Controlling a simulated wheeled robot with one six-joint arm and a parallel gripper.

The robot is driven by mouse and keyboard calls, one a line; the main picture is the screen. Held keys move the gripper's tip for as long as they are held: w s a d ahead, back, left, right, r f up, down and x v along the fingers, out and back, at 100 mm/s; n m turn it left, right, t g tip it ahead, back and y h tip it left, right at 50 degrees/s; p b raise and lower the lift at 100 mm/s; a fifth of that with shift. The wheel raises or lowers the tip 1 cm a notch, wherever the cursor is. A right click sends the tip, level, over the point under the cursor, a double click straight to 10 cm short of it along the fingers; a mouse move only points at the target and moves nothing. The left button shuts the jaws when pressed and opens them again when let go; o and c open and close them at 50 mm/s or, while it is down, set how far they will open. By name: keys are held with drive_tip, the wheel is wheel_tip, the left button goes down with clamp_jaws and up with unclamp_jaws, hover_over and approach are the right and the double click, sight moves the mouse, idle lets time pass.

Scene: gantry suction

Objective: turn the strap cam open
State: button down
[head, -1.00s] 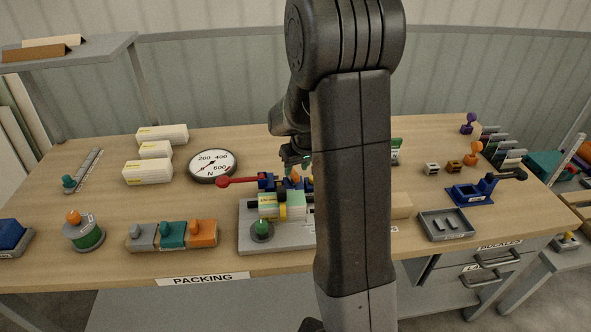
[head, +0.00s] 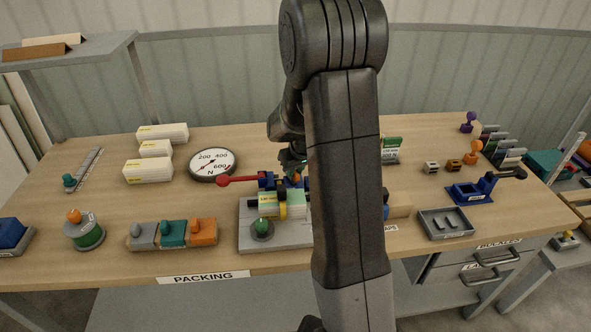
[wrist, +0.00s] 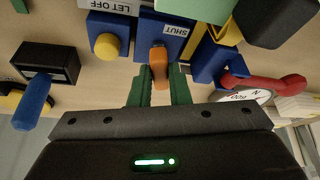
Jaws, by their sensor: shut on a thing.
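The strap cam shows as an orange lever (wrist: 158,58) on a blue block (wrist: 165,27) marked SHUT in the wrist view. My gripper (wrist: 159,84) has its two green fingers on either side of the orange lever, shut on it. In the head view the orange lever (head: 296,178) is a small patch beside my arm, above a pale strapped bundle (head: 272,205) on a grey base plate (head: 262,242). My arm hides the right part of this fixture.
A red-knobbed lever (head: 224,181) sticks out left of the fixture. A round dial (head: 213,165) lies behind it. In the wrist view a yellow button (wrist: 107,46) stands near the LET OFF label (wrist: 110,6), and a blue handle (wrist: 33,103) juts out at the left.

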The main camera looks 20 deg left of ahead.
drive_tip(key=shift+s+a+f+m+t+h+b, duration=0.1)
drive_tip(key=shift+m+t+h+b, duration=0.1)
drive_tip(key=shift+m+b, duration=0.45)
drive_tip(key=shift+f+m+t+h+b, duration=0.1)
drive_tip(key=shift+m+t+h+b, duration=0.1)
drive_tip(key=shift+m+b, duration=0.4)
drive_tip(key=shift+r+m+b, duration=0.2)
drive_tip(key=shift+m+b, duration=0.1)
drive_tip(key=shift+m, duration=0.35)
drive_tip(key=c, duration=1.4)
unclamp_jaws()
drive_tip(key=shift+o, duration=0.2)
drive_tip(key=v, duration=1.3)
drive_tip(key=shift+s+r, duration=0.3)
drive_tip(key=shift+r, duration=0.1)
